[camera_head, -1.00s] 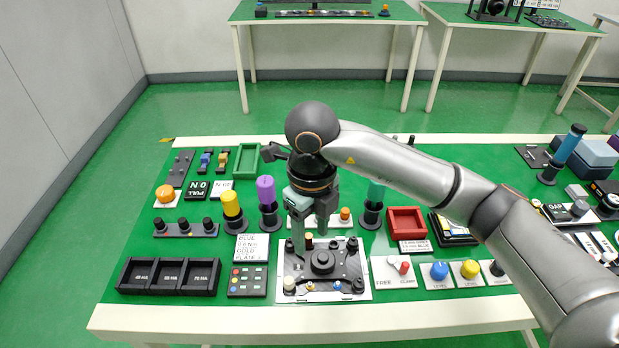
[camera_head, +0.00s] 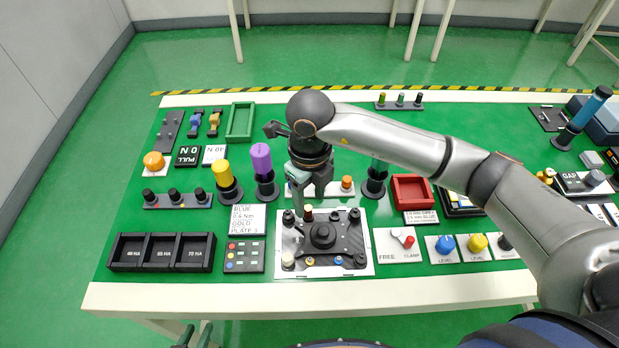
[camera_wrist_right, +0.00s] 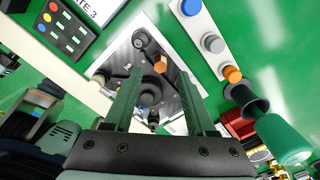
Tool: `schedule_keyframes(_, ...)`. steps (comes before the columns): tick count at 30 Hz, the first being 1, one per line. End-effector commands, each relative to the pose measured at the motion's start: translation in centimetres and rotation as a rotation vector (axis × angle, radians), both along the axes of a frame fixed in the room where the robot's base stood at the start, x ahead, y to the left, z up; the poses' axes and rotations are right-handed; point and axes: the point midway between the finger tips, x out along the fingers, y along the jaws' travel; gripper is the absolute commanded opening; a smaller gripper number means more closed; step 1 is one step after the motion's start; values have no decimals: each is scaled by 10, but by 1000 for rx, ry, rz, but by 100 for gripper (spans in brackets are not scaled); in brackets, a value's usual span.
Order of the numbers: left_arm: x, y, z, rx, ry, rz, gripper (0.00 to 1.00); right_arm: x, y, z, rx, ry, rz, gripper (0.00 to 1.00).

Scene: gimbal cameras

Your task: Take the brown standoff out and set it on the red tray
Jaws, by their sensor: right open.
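The brown standoff (camera_head: 308,213) stands upright at the back edge of the black gimbal plate (camera_head: 345,241), left of its middle. It also shows in the right wrist view (camera_wrist_right: 160,62). The red tray (camera_head: 412,204) is to the right, behind the plate's right corner, and looks empty. My right gripper (camera_head: 311,198) is open and points down over the back of the plate. In the right wrist view its fingertips (camera_wrist_right: 158,80) are apart, with the standoff showing between and beyond them; contact is not visible. My left gripper (camera_head: 194,334) shows only as tips at the bottom edge.
A strip with an orange knob (camera_head: 347,183) lies just behind the plate. Dark holders with a purple handle (camera_head: 261,158) and a teal handle (camera_head: 379,168) stand on either side. The free/clamp switch panel (camera_head: 400,244) is right of the plate. Green table shows between plate and tray.

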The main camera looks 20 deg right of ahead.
Motion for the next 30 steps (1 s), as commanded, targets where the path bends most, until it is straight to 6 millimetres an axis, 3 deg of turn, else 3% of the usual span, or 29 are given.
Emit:
schedule_keyframes(3, 0, 0, 0, 0, 0, 0, 36, -1, 0, -20, 0, 2, 0, 56)
schedule_keyframes(9, 0, 0, 0, 1, 0, 1, 36, 0, 1, -38, 1, 0, 1, 56)
schedule_keyframes(20, 0, 0, 0, 1, 0, 1, 36, 0, 0, -42, 0, -1, 1, 56)
schedule_keyframes(30, 0, 0, 0, 1, 0, 1, 36, 0, 0, -41, 0, -1, 1, 18)
